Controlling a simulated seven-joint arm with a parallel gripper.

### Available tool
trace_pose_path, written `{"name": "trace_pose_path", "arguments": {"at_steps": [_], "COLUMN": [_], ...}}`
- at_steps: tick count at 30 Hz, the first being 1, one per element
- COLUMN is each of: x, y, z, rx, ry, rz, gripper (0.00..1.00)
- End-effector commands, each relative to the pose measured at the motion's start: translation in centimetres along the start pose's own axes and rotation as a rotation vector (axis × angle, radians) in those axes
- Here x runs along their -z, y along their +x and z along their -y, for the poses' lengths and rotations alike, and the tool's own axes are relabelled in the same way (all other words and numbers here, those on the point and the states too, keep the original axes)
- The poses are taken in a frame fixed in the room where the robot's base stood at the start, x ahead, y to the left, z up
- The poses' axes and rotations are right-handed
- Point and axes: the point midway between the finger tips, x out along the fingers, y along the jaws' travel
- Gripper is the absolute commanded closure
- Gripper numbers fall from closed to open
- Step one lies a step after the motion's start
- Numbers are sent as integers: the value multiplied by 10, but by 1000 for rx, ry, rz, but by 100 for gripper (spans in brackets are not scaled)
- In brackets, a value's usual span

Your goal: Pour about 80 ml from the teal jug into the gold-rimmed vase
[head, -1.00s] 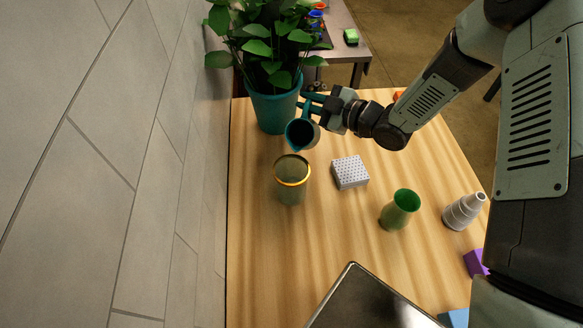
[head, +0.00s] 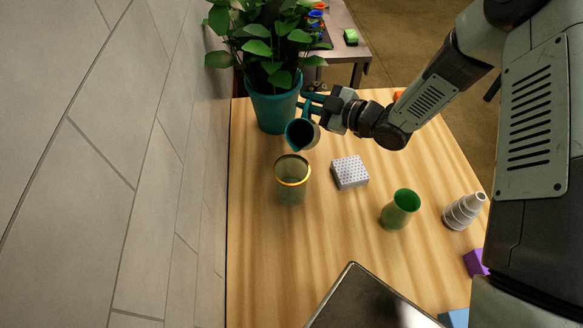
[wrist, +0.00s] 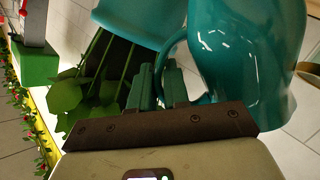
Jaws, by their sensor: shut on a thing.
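The teal jug (head: 303,133) is tilted above the far edge of the gold-rimmed vase (head: 291,190), with its dark mouth facing the head camera and its lip toward the vase. My gripper (head: 314,105) is shut on the jug's handle. In the wrist view, the jug (wrist: 245,60) fills the right side and my gripper's fingers (wrist: 160,87) are at its handle. The vase is see-through and stands upright on the wooden table. I cannot make out a stream or the liquid level.
A teal plant pot (head: 272,108) with a leafy plant stands close behind the jug. A white perforated block (head: 350,172), a green cup (head: 400,209) and a grey ribbed bottle (head: 463,212) stand to the right. A dark-topped panel (head: 370,300) is at the front. A tiled wall (head: 110,170) borders the left.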

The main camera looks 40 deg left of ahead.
Motion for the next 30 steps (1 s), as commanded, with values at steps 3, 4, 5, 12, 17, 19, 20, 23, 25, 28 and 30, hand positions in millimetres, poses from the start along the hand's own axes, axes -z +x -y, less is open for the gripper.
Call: {"name": "trace_pose_path", "arguments": {"at_steps": [3, 4, 5, 12, 17, 19, 20, 23, 25, 28, 30], "x": [-5, -6, -9, -34, -50, -57, -60, -69, -75, -83, -87], "y": [2, 3, 4, 15, 22, 24, 26, 29, 32, 35, 37], "z": [-1, -1, -1, -6, -8, -8, -8, -8, -8, -7, -7], "rx": [12, 17, 22, 80, 121, 139, 147, 171, 187, 211, 224], "ry": [32, 44, 60, 204, 303, 346, 364, 425, 466, 522, 557], "rz": [4, 5, 9, 33, 48, 56, 59, 69, 75, 84, 89], "gripper": [100, 100, 100, 100, 100, 100, 100, 100, 100, 100, 100]}}
